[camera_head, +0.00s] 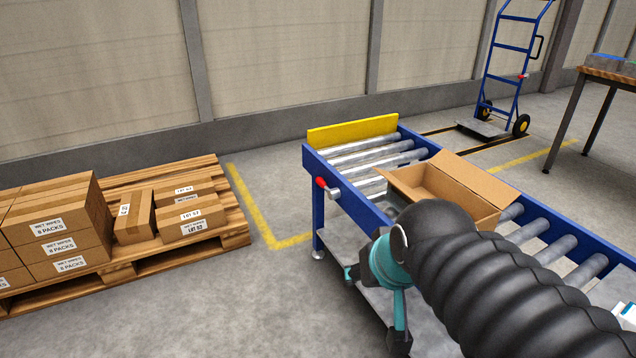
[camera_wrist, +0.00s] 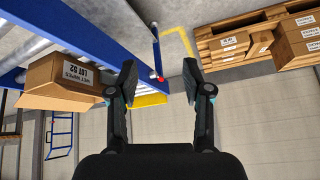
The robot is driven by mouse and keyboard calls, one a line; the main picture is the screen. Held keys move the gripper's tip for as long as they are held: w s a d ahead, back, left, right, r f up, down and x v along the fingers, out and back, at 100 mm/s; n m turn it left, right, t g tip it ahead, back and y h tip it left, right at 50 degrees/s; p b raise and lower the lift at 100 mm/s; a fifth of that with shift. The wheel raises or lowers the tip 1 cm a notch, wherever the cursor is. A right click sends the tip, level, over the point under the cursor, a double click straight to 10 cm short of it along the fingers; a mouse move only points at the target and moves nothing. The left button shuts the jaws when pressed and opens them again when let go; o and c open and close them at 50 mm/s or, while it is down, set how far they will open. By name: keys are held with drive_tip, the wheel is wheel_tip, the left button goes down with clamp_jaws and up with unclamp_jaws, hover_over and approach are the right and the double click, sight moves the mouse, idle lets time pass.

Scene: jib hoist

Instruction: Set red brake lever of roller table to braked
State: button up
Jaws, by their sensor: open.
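The roller table (camera_head: 345,187) has a blue frame, metal rollers and a yellow end stop (camera_head: 352,131). Its red brake lever (camera_head: 321,183) sits on the blue side rail near the left end, with a metal part beside the red knob. In the wrist view the red knob (camera_wrist: 161,79) shows small, between and beyond my fingers. My gripper (camera_head: 372,273) is in front of the table's near side, lower and to the right of the lever, apart from it. In the wrist view my gripper (camera_wrist: 160,82) is open with nothing between its fingers.
An open cardboard box (camera_head: 455,190) stands on the rollers. A pallet (camera_head: 236,226) with several cartons lies at left. A blue hand truck (camera_head: 513,75) stands behind, and a workbench (camera_head: 609,77) is at far right. The floor between pallet and table is clear.

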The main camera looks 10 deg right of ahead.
sight(327, 187)
drive_tip(key=w+a+f+m+t+b, duration=0.1)
drive_tip(key=w+a+m+t+b, duration=0.15)
drive_tip(key=w, duration=0.95)
drive_tip(key=w+a+f+m+t+b, duration=0.15)
drive_tip(key=w+m, duration=0.25)
drive_tip(key=w, duration=0.8)
drive_tip(key=w+a+f+m+t+b, duration=0.1)
drive_tip(key=w+a+f+m+t, duration=0.15)
drive_tip(key=w, duration=0.85)
drive_tip(key=w+d+f+m+t+h+b, duration=0.1)
drive_tip(key=w+f+m+t+h+b, duration=0.1)
drive_tip(key=w+f+m+h, duration=0.6)
drive_tip(key=w+d+f+m+t+h+b, duration=0.15)
drive_tip(key=w+f+m, duration=0.3)
drive_tip(key=f, duration=0.65)
drive_tip(key=a+x, duration=0.1)
drive_tip(key=x, duration=1.2)
drive_tip(key=shift+w+d+r+t+b, duration=0.3)
drive_tip(key=shift+w+r+t, duration=0.1)
drive_tip(key=shift+w, duration=0.15)
drive_tip(key=shift+n, duration=0.25)
drive_tip(key=shift+c, duration=0.3)
clamp_jaws()
